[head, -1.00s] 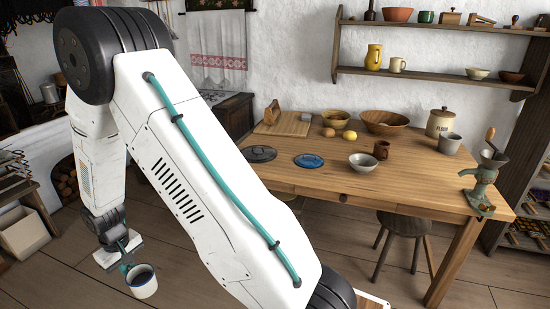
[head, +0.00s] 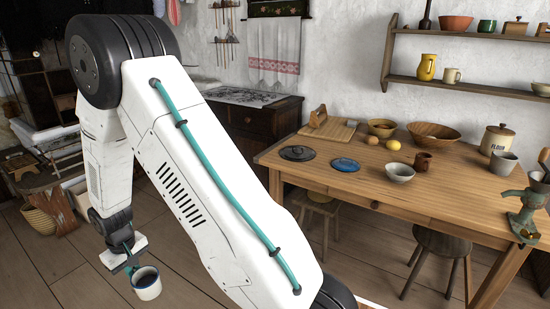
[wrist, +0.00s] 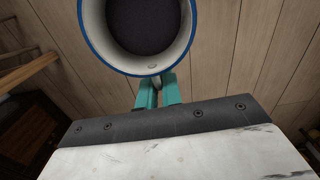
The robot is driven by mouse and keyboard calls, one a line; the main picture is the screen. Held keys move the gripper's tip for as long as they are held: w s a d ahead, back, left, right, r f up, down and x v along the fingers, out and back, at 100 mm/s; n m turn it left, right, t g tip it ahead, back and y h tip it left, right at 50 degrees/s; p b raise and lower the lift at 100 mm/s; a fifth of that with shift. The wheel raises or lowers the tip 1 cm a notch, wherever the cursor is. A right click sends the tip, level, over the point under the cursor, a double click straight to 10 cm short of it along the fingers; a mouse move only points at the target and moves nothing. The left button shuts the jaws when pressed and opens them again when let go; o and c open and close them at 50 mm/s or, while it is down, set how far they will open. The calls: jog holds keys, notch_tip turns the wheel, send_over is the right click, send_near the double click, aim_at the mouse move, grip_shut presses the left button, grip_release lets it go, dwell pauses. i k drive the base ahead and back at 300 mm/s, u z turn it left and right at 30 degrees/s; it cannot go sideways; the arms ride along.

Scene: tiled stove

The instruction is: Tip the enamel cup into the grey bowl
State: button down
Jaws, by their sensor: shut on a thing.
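The enamel cup (head: 147,283) is white with a dark blue rim and has dark contents. My gripper (head: 130,262) is shut on it at the near side and holds it roughly upright, out over the floor, left of the table. In the wrist view the cup (wrist: 186,52) shows from above, with the teal fingers (wrist: 158,92) closed at its handle side. The grey bowl (head: 400,173) stands on the wooden table near its front edge, well to the right of my gripper. From here no contents show in the bowl.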

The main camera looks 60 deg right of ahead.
aim_at(398, 173)
jog(key=k, duration=0.8)
jog(key=z, duration=1.95)
jog(key=i, duration=0.5)
